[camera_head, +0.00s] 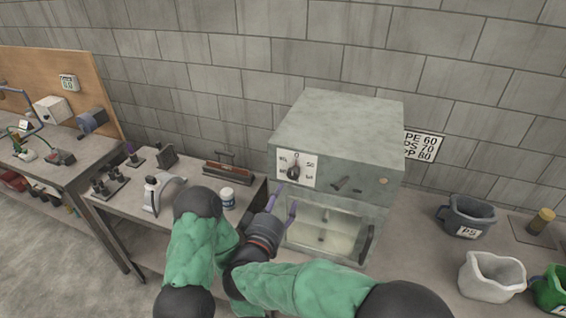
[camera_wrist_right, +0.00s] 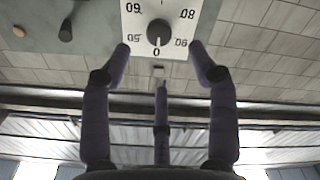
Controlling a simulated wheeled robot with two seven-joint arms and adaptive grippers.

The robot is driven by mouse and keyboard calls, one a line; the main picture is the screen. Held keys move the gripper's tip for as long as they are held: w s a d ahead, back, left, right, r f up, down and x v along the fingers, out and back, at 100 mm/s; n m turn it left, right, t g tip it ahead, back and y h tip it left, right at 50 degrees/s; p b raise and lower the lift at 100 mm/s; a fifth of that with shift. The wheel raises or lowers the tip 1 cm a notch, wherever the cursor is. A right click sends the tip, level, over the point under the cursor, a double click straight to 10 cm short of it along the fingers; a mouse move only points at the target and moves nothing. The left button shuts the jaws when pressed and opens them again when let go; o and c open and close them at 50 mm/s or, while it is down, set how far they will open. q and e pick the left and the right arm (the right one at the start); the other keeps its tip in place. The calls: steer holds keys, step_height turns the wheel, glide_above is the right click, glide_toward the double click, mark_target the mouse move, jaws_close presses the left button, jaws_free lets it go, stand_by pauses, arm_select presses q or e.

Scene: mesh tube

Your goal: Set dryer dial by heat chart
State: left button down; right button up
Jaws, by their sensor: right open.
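The grey dryer (camera_head: 335,130) stands on the bench with a white dial plate on its front. Its black dial (camera_head: 293,172) also shows upside down in the right wrist view (camera_wrist_right: 158,33), with its white mark toward 0. Labels there include 50, 60, 80 and 90. The heat chart (camera_head: 422,146) on the wall reads PE 60, PS 70, PP 80. My right gripper (camera_head: 283,200) is open in front of the plate; in the wrist view its fingertips (camera_wrist_right: 159,50) are spread to either side of the dial, not gripping it. My left gripper cannot be made out.
A dark bin (camera_head: 468,215) labelled PS, a white bin (camera_head: 492,278) and a green bin (camera_head: 553,288) stand at right. A white jar (camera_head: 227,198) and tools lie on the left bench. The dryer's window and handle (camera_head: 366,246) are just below the dial.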

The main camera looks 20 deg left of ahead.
mark_target(292, 176)
steer(key=w, duration=1)
steer(key=shift+w+d+r, duration=0.15)
steer(key=shift+w+r, duration=0.1)
steer(key=c, duration=1.2)
